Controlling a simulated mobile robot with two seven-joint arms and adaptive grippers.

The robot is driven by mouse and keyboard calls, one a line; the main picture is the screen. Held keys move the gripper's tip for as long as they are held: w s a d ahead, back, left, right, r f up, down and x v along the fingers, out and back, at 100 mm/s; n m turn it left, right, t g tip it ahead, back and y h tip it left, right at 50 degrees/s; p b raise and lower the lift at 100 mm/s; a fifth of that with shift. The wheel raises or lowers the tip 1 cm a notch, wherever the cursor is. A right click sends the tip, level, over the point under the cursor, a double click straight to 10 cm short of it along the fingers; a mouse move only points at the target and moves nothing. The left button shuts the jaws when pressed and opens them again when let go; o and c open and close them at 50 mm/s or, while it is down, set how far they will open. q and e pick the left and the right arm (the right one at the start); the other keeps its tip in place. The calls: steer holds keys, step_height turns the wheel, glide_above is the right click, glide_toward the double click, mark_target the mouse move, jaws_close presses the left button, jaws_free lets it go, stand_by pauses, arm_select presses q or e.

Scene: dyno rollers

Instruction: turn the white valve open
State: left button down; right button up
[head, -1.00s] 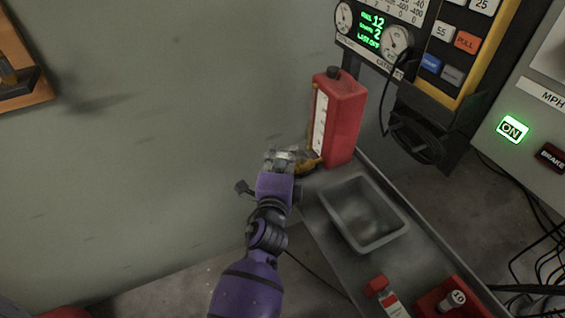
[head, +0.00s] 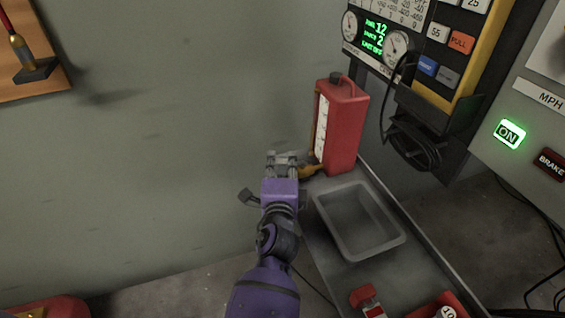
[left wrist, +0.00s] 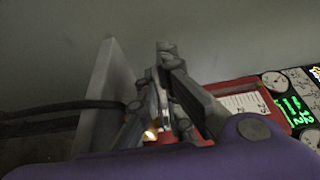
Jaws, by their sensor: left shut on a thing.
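A red canister (head: 343,125) with a white scale strip and a black cap stands at the back end of the grey bench. A brass tap (head: 312,170) sticks out from its lower left side. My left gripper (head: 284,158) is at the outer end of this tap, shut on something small. The white valve itself is hidden by the fingers, and I cannot make out its angle. In the left wrist view the fingers (left wrist: 165,65) are close together, with a small bright brass spot (left wrist: 151,134) beside them. My right gripper is not in view.
A grey tray (head: 357,225) is set on the bench (head: 385,280) in front of the canister. Red items (head: 366,299) lie at the front. A gauge panel (head: 376,35) and a coiled black cable (head: 415,145) are right of it.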

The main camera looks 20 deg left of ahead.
arm_select(q)
steer(key=c, duration=1.9)
jaws_free()
steer(key=v, duration=1.2)
